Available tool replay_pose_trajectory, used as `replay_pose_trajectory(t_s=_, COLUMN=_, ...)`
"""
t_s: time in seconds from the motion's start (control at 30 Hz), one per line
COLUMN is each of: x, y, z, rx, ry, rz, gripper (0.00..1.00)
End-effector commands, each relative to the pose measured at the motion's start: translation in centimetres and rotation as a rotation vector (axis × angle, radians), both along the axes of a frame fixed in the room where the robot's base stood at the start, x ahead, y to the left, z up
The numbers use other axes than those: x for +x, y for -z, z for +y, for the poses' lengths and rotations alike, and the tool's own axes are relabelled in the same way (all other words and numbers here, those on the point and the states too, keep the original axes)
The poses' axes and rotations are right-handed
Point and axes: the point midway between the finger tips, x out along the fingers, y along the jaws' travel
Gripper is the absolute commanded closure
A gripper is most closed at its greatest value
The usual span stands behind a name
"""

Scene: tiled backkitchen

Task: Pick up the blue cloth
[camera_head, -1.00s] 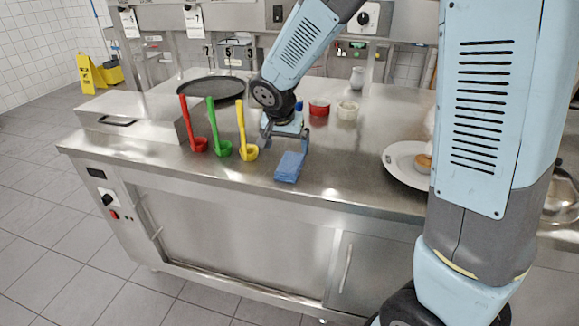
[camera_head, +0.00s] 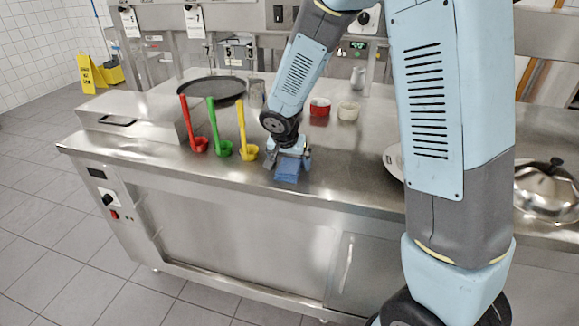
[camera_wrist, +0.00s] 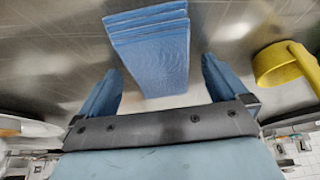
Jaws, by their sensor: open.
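The blue cloth (camera_head: 287,173) lies folded on the steel counter near its front edge. In the wrist view the cloth (camera_wrist: 150,50) shows as a stack of folded layers, reaching in between the two fingers. My gripper (camera_head: 290,160) is low over the counter at the cloth, with its fingers pointing down. In the wrist view my gripper (camera_wrist: 160,85) is open, one finger on each side of the cloth, with a gap on both sides. The cloth's far end is partly hidden by my gripper in the head view.
Yellow (camera_head: 247,150), green (camera_head: 222,148) and red (camera_head: 198,143) ladles stand just left of the cloth. A red bowl (camera_head: 320,107) and a white bowl (camera_head: 348,111) are behind. A plate (camera_head: 392,160) and a metal lid (camera_head: 546,188) are on the right.

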Motion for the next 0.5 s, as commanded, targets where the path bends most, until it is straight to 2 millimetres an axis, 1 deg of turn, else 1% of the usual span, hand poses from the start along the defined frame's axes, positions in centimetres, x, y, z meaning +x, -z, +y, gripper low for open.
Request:
replay_pose_trajectory(t_s=0.07, x=-0.01, y=0.0, z=-0.02, rx=0.0, ry=0.0, rz=0.0, gripper=0.0)
replay_pose_trajectory(t_s=0.5, x=-0.01, y=-0.03, z=-0.05, rx=-0.001, ry=0.001, rz=0.0, gripper=0.41)
